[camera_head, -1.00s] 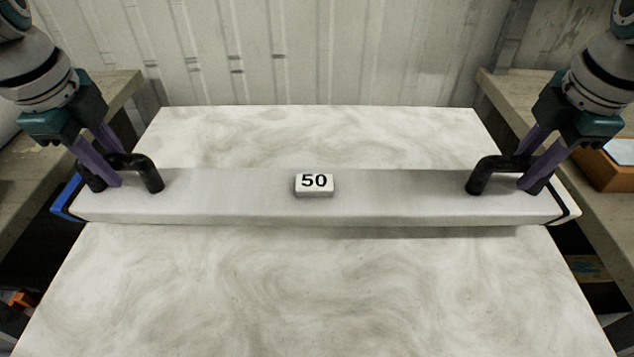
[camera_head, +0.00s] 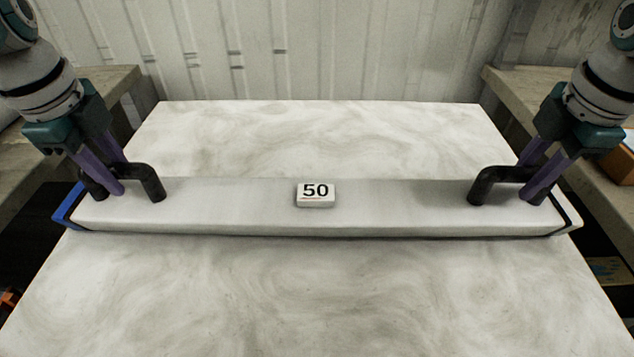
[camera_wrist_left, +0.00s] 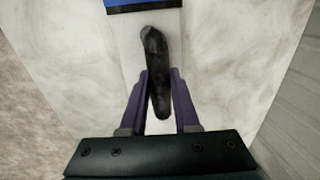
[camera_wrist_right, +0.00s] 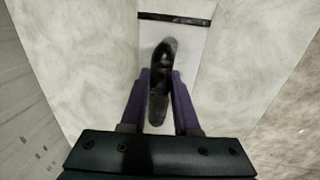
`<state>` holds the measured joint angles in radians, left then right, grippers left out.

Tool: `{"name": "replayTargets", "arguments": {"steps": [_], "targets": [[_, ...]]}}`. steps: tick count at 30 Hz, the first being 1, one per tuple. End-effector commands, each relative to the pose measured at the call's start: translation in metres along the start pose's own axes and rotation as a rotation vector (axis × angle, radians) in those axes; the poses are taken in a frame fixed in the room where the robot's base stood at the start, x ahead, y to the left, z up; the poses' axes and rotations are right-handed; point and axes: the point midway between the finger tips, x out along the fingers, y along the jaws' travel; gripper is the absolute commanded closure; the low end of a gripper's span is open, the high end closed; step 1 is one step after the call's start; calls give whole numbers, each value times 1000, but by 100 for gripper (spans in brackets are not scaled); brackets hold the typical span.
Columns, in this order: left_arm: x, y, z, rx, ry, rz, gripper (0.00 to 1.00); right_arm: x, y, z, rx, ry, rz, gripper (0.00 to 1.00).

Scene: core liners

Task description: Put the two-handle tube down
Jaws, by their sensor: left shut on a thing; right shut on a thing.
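The two-handle tube (camera_head: 240,206) is a long pale bar with a "50" label (camera_head: 316,193), a blue left end and a black band by its pale right end. It lies level across the white marbled table (camera_head: 310,290), on or just above it; I cannot tell if it touches. My left gripper (camera_head: 109,188) is shut on the black left handle (camera_head: 152,178), which sits between the fingers in the left wrist view (camera_wrist_left: 158,60). My right gripper (camera_head: 533,186) is shut on the black right handle (camera_head: 482,183), also between the fingers in the right wrist view (camera_wrist_right: 162,65).
The tube spans nearly the table's full width, its ends close to the side edges. The tabletop is bare in front of and behind it. Worn benches stand at the left (camera_head: 110,80) and right (camera_head: 510,85). A pale ribbed wall (camera_head: 300,50) is behind.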

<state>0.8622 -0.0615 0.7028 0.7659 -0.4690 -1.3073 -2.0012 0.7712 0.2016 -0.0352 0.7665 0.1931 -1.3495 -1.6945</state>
Motion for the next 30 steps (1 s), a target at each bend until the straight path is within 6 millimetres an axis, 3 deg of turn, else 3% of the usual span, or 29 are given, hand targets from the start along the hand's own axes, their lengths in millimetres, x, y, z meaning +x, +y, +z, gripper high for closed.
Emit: {"name": "replayTargets", "arguments": {"steps": [3,4,11,23,30], "targets": [[8,0,1,-1,-2,-7,100,8,1,0,0,0,7,100],[8,1,0,0,0,-1,68,8,-2,0,0,0,0,68],[6,1,0,0,0,0,42,6,-1,0,0,0,0,42],[1,1,0,-1,-1,-1,40,6,-1,0,0,0,0,40],[-30,0,1,-2,-3,-4,40,6,-1,0,0,0,0,40]]}}
